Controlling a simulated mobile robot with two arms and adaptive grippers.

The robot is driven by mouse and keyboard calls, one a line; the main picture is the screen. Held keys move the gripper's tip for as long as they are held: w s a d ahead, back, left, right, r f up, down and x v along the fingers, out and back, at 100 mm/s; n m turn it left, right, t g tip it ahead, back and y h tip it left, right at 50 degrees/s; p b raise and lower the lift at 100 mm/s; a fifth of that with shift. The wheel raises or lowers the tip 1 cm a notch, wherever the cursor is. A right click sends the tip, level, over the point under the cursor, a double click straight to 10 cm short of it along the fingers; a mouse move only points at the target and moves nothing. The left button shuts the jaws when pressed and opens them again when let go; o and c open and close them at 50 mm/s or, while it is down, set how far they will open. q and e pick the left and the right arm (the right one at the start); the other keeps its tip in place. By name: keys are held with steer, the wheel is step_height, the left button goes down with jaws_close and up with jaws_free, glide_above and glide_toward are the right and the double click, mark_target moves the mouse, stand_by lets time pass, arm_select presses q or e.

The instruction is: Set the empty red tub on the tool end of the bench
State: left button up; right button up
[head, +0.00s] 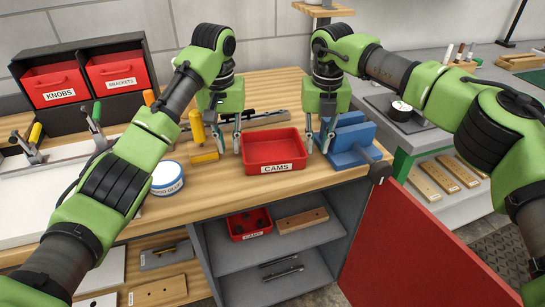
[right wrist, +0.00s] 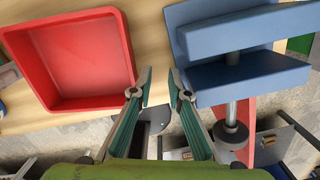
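The empty red tub (head: 273,148), labelled CAMS, sits upright near the front edge of the wooden bench (head: 205,205). It also shows at the upper left of the right wrist view (right wrist: 120,62). My left gripper (head: 230,143) is open beside the tub's left wall, fingers pointing down. My right gripper (head: 319,141) is open between the tub's right wall and the blue vise (head: 350,145). In the right wrist view its fingertips (right wrist: 162,85) are apart with nothing between them; the left one is close to the tub's corner. I cannot tell whether it touches.
A yellow-handled tool (head: 197,128) and a round white tin (head: 167,179) stand left of the tub. Red KNOBS and BRACKETS bins (head: 118,70) are at the back left. Below, an open cabinet holds another red tub (head: 249,225); its red door (head: 425,250) swings out at the right.

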steer(key=shift+r, duration=0.25)
arm_select(q)
step_height(320, 180, up, 12)
steer(key=shift+s, duration=0.4)
arm_select(e)
step_height(320, 180, up, 12)
steer(key=shift+s+f, duration=0.25)
steer(key=shift+s, duration=0.15)
